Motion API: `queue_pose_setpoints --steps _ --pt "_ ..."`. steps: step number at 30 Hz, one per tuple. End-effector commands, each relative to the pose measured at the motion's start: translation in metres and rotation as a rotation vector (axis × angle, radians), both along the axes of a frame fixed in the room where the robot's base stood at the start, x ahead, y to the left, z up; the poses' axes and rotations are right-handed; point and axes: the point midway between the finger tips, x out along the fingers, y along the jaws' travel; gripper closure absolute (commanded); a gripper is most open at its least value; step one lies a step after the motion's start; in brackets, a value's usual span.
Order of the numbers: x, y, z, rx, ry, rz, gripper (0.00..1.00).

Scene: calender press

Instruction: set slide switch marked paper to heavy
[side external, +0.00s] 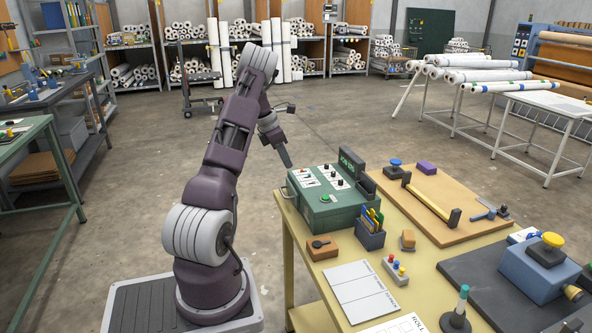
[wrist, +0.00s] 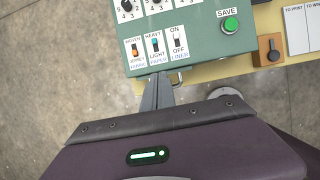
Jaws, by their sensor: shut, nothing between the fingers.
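The green control box (side external: 328,214) stands at the table's far left corner, with white switch plates on top. In the wrist view, the paper slide switch (wrist: 155,45) has a teal part in its slot, between HEAVY above and LIGHT below. The picture is too small to tell its setting surely. To its left is the fabric switch (wrist: 134,48), to its right the liner switch (wrist: 177,41). My gripper (side external: 287,162) is shut and empty, by the box's left edge. In the wrist view its fingertips (wrist: 159,76) lie just below the paper plate; contact is not visible.
On the box are black knobs (wrist: 124,5) and a green SAVE button (wrist: 231,24). A wooden block with a black lever (wrist: 270,49) and a pen holder (side external: 370,232) stand close to the box.

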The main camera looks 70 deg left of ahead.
Motion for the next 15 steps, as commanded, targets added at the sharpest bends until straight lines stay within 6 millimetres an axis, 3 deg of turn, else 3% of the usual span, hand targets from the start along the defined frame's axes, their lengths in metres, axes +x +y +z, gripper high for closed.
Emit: queue_pose_setpoints --steps 6,15 --pt "-0.015 0.0 0.038 0.001 -0.001 0.0 1.0" --pt "-0.02 0.0 0.05 -0.001 0.001 0.001 1.0"
